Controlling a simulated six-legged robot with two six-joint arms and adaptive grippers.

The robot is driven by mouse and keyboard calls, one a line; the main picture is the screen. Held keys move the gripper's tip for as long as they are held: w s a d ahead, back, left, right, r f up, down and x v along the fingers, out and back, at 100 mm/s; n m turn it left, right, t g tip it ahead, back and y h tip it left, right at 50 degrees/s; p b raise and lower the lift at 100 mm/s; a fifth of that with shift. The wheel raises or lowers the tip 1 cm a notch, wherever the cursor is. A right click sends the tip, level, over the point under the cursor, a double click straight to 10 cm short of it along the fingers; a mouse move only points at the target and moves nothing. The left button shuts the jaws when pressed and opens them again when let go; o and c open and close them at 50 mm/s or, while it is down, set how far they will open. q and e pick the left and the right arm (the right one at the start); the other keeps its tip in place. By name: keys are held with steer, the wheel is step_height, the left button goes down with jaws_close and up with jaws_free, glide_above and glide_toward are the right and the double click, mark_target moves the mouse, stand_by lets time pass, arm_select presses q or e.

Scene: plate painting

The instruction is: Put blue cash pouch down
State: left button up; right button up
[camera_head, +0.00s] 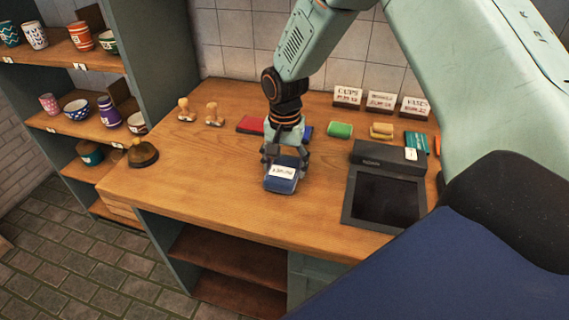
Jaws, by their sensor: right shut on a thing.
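The blue cash pouch (281,185) with a white label is at the middle of the wooden counter (220,206), near its front half. My right gripper (285,158) points down from above and is shut on the pouch's back part. The pouch is at or just above the counter top; I cannot tell whether it touches. My left gripper does not show.
A dark cash register (384,190) stands to the right of the pouch. Behind are a red pad (251,125), a green item (340,130) and price signs (381,101). Two stamps and a brass bell (142,153) are at left. The counter left of the pouch is clear.

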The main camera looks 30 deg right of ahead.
mark_target(284, 166)
steer(key=o, duration=0.9)
steer(key=shift+f, duration=0.1)
steer(key=o, duration=0.4)
steer(key=shift+w+f, duration=0.1)
steer(key=shift+w, duration=0.15)
steer(key=shift+o, duration=0.2)
steer(key=shift+s, duration=0.1)
steer(key=shift+s, duration=0.1)
step_height(284, 166, up, 12)
steer(key=shift+r+p, duration=0.25)
steer(key=shift+p, duration=0.1)
